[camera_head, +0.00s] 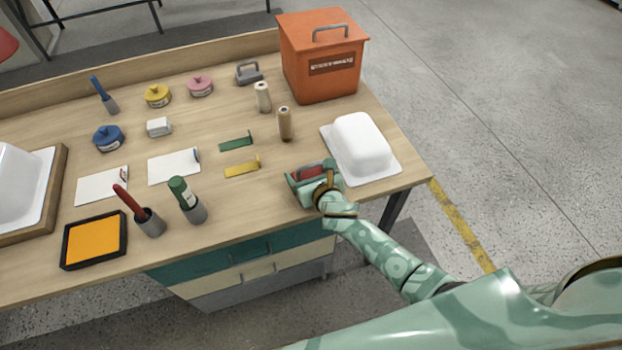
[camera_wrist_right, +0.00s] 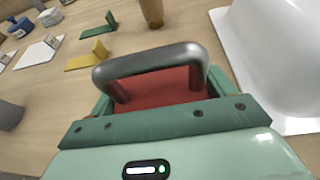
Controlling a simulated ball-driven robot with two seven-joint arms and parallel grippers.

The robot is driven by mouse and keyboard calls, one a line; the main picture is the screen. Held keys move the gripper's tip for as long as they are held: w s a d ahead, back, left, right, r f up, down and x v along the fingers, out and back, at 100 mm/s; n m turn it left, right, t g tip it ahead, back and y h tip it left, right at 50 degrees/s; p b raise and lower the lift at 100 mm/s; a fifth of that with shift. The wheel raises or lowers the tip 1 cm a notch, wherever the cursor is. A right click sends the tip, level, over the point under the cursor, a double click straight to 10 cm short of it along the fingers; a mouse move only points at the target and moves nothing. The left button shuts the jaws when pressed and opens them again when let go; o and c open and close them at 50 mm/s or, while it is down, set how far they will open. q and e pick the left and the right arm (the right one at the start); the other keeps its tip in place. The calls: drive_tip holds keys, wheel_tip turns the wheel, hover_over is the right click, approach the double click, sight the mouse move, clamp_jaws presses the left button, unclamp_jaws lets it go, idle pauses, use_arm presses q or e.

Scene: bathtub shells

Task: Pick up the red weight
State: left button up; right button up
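The red weight (camera_wrist_right: 160,90) is a red block with a dark grey arched handle on top. It stands on the wooden table near the front right edge, and part of it shows in the head view (camera_head: 307,174). My right gripper (camera_head: 311,182) is spread wide, with its green fingers on either side of the weight. In the right wrist view, my gripper (camera_wrist_right: 162,98) has the handle rising between and beyond its fingers. Any contact between fingers and weight is hard to tell, and the block's lower part is hidden. My left gripper is not in view.
A white tub shell (camera_head: 362,145) stands just right of the gripper. A yellow bracket (camera_head: 242,168) and a green bracket (camera_head: 236,141) lie to the left. A brown spool (camera_head: 285,124), a grey weight (camera_head: 248,73) and an orange box (camera_head: 322,60) stand farther back.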

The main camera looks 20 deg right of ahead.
drive_tip(key=c, duration=0.5)
drive_tip(key=shift+w+r, duration=0.15)
drive_tip(key=shift+w, duration=0.05)
drive_tip(key=shift+c, duration=0.6)
